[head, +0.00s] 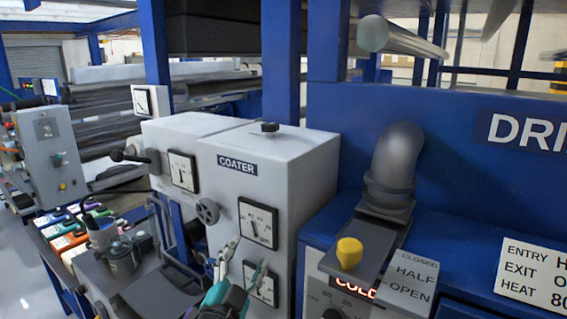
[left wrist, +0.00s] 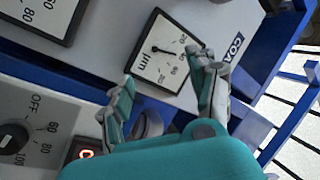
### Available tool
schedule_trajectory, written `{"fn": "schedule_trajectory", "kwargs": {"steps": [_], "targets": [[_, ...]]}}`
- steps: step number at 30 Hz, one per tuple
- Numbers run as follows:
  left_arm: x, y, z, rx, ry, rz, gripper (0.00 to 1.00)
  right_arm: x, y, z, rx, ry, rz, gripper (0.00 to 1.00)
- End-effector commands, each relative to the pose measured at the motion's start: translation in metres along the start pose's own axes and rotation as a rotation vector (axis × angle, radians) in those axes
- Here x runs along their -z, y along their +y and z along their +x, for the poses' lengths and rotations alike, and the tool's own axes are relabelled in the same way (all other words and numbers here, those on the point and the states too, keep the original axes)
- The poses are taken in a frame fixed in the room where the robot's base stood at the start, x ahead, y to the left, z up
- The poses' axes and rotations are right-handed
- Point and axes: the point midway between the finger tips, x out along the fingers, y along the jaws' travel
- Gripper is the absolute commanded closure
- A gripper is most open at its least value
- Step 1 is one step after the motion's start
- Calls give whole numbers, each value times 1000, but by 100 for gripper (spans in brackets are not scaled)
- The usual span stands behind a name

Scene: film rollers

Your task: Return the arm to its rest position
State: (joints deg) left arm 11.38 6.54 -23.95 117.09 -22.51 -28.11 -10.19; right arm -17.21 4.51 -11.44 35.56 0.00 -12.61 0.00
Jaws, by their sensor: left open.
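My left gripper (head: 242,262) is low in the middle of the head view, in front of the grey coater box (head: 230,180). Its two fingers are spread and nothing is between them. In the left wrist view the same gripper (left wrist: 162,72) shows its fingers apart, with a square white gauge (left wrist: 160,52) on the coater behind them. My teal-and-black left arm comes up from the bottom edge. In the head view the fingers partly cover the lower gauge (head: 262,285). My right gripper does not show.
To the right stand a dryer with a yellow knob (head: 349,252) on a slide plate and a grey elbow duct (head: 397,155).

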Motion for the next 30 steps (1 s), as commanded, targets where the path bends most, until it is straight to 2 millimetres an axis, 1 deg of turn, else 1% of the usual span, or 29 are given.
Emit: {"fn": "schedule_trajectory", "kwargs": {"steps": [1, 2, 3, 5, 6, 8, 9, 10, 11, 12, 15, 19, 24, 26, 27, 30], "targets": [[-35, 10, -22, -33, -124, -66, 41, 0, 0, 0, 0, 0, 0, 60], [-54, 15, -35, -52, -196, -103, 41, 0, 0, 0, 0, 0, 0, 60], [-77, 23, -53, -76, -288, -151, 41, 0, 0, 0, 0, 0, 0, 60], [-109, 34, -84, -114, -428, -217, 41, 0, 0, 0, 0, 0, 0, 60], [-128, 42, -107, -138, -519, -260, 41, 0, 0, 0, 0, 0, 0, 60], [-152, 54, -144, -176, -653, -317, 41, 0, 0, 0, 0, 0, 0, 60], [-165, 61, -168, -200, -735, -353, 41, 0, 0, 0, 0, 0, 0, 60], [-173, 66, -185, -216, -794, -375, 41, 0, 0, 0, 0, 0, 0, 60], [-179, 70, -201, -232, -846, -396, 41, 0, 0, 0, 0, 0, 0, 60], [-186, 75, -221, -251, -910, -419, 41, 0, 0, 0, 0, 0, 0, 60], [-197, 85, -265, -292, -1045, -467, 41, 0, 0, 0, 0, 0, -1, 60], [-204, 93, -314, -337, -1191, -511, 41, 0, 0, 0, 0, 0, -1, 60], [-204, 99, -370, -388, -1353, -555, 41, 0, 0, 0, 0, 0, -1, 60], [-202, 100, -389, -405, -1408, -568, 41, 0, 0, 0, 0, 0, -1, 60], [-207, 105, -394, -412, -1428, -572, 41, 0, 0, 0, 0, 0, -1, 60], [-229, 122, -389, -416, -1432, -569, 41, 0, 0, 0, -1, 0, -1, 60]]}}
